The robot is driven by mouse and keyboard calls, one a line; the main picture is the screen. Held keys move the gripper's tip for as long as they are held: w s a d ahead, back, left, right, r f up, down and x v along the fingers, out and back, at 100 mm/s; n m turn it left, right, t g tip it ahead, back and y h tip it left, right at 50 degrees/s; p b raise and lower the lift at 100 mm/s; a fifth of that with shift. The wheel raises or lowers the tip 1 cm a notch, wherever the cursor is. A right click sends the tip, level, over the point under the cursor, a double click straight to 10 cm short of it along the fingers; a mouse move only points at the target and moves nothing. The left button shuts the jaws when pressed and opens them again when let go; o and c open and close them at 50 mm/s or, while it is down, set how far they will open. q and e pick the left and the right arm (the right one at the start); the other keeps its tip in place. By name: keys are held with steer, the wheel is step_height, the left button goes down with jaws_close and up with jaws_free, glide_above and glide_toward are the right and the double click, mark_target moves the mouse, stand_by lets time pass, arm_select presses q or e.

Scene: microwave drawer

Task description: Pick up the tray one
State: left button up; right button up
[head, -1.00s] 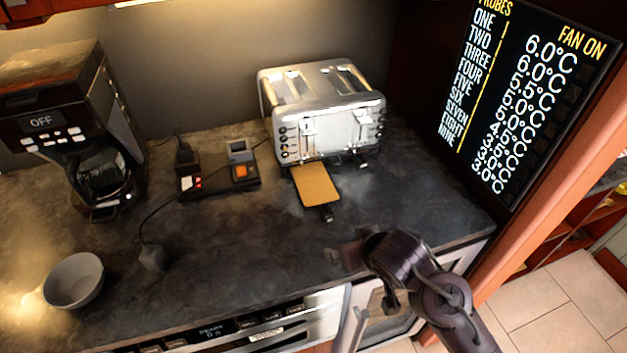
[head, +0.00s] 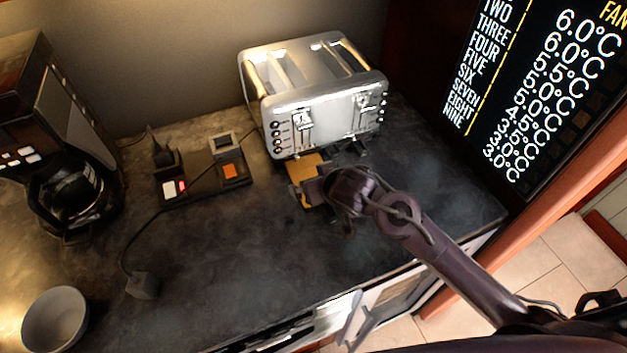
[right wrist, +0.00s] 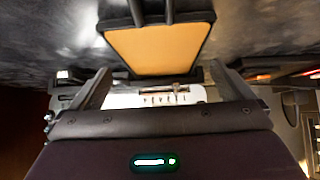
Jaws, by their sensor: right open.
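The tray (head: 304,168) is a flat tan crumb tray with a dark rim, pulled out from the left front slot of the silver toaster (head: 318,115). In the right wrist view the tray (right wrist: 158,48) and its dark handle lie ahead of my fingers. My right gripper (head: 312,190) is over the front part of the tray in the head view and hides some of it. It also shows in the right wrist view (right wrist: 160,70), open, with one finger to each side of the tray and nothing held. I cannot tell whether it touches the tray. My left gripper is not in view.
A dark box with an orange switch (head: 230,171) and its cord lie left of the toaster. A coffee maker (head: 50,140) and a grey bowl (head: 55,320) stand at the left. A temperature display (head: 540,80) is at the right.

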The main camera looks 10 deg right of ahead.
mark_target(305, 169)
steer(key=x, duration=0.3)
steer(key=shift+r, duration=0.1)
steer(key=shift+w+f, duration=0.25)
steer(key=shift+f, duration=0.05)
steer(key=shift+s, duration=0.1)
steer(key=c, duration=0.7)
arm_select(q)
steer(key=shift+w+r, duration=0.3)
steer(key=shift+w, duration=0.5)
arm_select(e)
steer(key=shift+r, duration=0.1)
steer(key=shift+c, duration=0.7)
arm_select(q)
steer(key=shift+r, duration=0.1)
